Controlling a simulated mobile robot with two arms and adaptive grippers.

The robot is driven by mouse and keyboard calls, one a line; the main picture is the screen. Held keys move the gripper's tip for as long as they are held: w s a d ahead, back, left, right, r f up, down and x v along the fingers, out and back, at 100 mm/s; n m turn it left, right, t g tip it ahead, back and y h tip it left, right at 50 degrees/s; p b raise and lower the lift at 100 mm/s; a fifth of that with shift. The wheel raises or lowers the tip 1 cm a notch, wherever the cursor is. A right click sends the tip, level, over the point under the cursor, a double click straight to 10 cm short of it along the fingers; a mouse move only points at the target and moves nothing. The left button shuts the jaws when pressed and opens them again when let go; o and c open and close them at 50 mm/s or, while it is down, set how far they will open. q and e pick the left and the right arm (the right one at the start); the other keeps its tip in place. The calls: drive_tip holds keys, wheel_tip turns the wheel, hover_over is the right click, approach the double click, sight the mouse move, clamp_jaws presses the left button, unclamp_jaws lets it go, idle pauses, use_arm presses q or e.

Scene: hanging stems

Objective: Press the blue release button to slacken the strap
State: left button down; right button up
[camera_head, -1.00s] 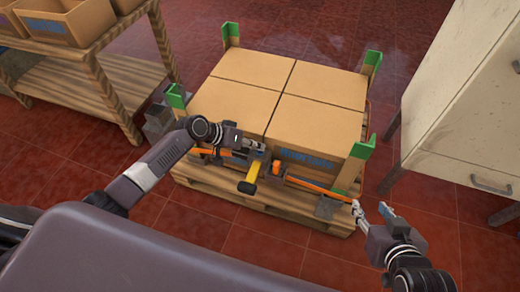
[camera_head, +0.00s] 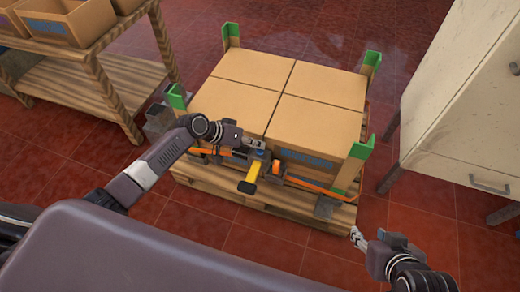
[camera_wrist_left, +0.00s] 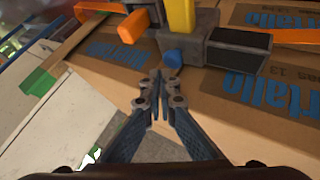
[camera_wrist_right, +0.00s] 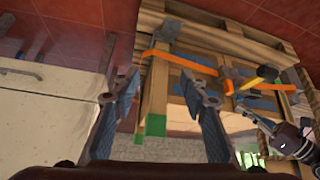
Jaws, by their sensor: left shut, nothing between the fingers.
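The blue release button (camera_wrist_left: 172,58) sits on the dark strap ratchet (camera_wrist_left: 240,50), below its yellow lever (camera_wrist_left: 181,15), in the left wrist view. My left gripper (camera_wrist_left: 160,77) is shut and empty, its tips right at the button's lower left edge; I cannot tell whether they touch. In the head view the left gripper (camera_head: 262,145) is over the ratchet, and the yellow lever (camera_head: 250,176) hangs below. The orange strap (camera_head: 318,187) runs along the boxes' front. My right gripper (camera_head: 356,237) is off the pallet's front right corner, open and empty in the right wrist view (camera_wrist_right: 162,80).
Cardboard boxes (camera_head: 316,88) stand on a wooden pallet (camera_head: 262,210) with green corner pieces (camera_head: 362,147). An orange knob (camera_wrist_left: 133,27) is left of the lever. A wooden shelf (camera_head: 110,90) is at left, a pale cabinet (camera_head: 465,95) at right. The red floor in front is clear.

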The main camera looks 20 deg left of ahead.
sight(258, 151)
use_arm(q)
drive_tip(key=shift+r, duration=0.1)
use_arm(e)
drive_tip(key=shift+s+d+f+g, duration=0.25)
drive_tip(key=shift+s+f+g, duration=0.05)
drive_tip(key=shift+s, duration=0.3)
use_arm(q)
drive_tip(key=shift+r+p, duration=1.3)
use_arm(e)
drive_tip(key=shift+s+d+g, duration=0.75)
drive_tip(key=shift+s+g, duration=0.75)
drive_tip(key=shift+s, duration=1.6)
use_arm(q)
drive_tip(key=shift+r, duration=0.2)
drive_tip(key=shift+r+p, duration=0.8)
drive_tip(key=shift+p, duration=0.15)
drive_tip(key=shift+r, duration=0.2)
use_arm(e)
drive_tip(key=shift+h, duration=0.4)
drive_tip(key=x, duration=0.5)
drive_tip(key=shift+s+f, duration=0.2)
drive_tip(key=shift+f, duration=0.15)
